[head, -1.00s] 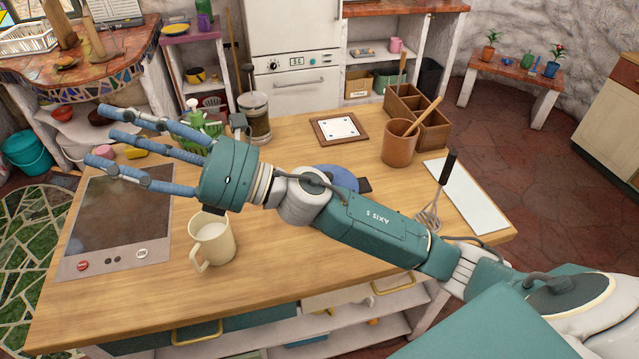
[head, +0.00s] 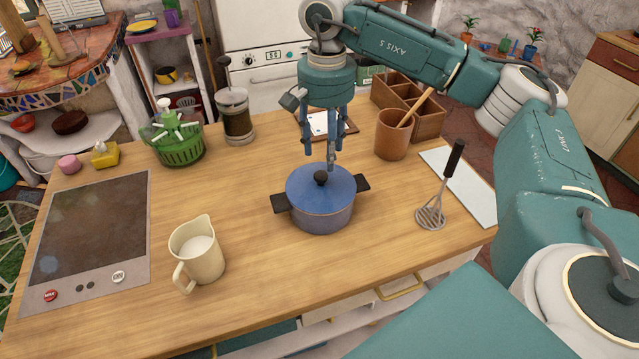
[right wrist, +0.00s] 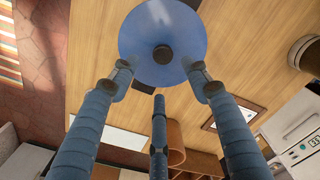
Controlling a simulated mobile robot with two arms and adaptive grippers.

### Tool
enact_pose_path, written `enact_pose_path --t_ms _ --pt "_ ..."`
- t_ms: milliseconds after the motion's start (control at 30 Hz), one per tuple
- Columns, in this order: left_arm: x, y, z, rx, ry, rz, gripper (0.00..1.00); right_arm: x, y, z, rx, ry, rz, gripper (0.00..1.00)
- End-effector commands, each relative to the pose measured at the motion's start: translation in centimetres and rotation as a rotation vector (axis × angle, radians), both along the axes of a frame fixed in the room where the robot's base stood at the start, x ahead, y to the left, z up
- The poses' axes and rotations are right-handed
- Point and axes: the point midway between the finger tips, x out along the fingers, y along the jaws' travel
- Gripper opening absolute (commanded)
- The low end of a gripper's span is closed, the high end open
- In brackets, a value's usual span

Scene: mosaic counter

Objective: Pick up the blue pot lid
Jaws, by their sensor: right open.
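The blue pot lid (head: 318,184) sits on the blue pot (head: 322,216) on the wooden counter. It has a dark round knob (head: 321,178) at its centre, and the pot has two dark side handles. My right gripper (head: 327,160) is open, fingers pointing down, just above and behind the lid. In the right wrist view the lid (right wrist: 140,50) and its knob (right wrist: 163,54) lie beyond the spread fingertips, and nothing is between the fingers. My left gripper is not in view.
A cream milk jug (head: 199,254) stands front left of the pot. A utensil crock (head: 390,137) and a masher (head: 432,213) are to the right. A green salad spinner (head: 175,142) and a French press (head: 236,118) stand behind left. Counter around the pot is mostly clear.

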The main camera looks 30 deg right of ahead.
Motion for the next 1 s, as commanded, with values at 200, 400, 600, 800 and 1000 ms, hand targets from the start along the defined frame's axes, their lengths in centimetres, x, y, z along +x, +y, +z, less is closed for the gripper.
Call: enact_pose_path --t_ms 200,400,600,800,1000 --pt "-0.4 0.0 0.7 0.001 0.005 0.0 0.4 0.0 0.1 -2.2 0.001 0.0 0.0 0.47" --pt "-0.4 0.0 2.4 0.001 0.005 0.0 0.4 0.0 0.8 -4.1 0.002 0.003 0.001 0.47" --pt "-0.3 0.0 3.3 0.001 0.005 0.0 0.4 0.1 1.0 -7.0 0.002 0.0 -0.002 0.47" --pt "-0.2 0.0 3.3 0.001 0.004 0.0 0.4 0.2 1.0 -7.6 0.003 -0.003 -0.002 0.47" --pt "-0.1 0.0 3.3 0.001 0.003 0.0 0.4 0.2 1.0 -7.6 0.003 -0.003 -0.002 0.26"
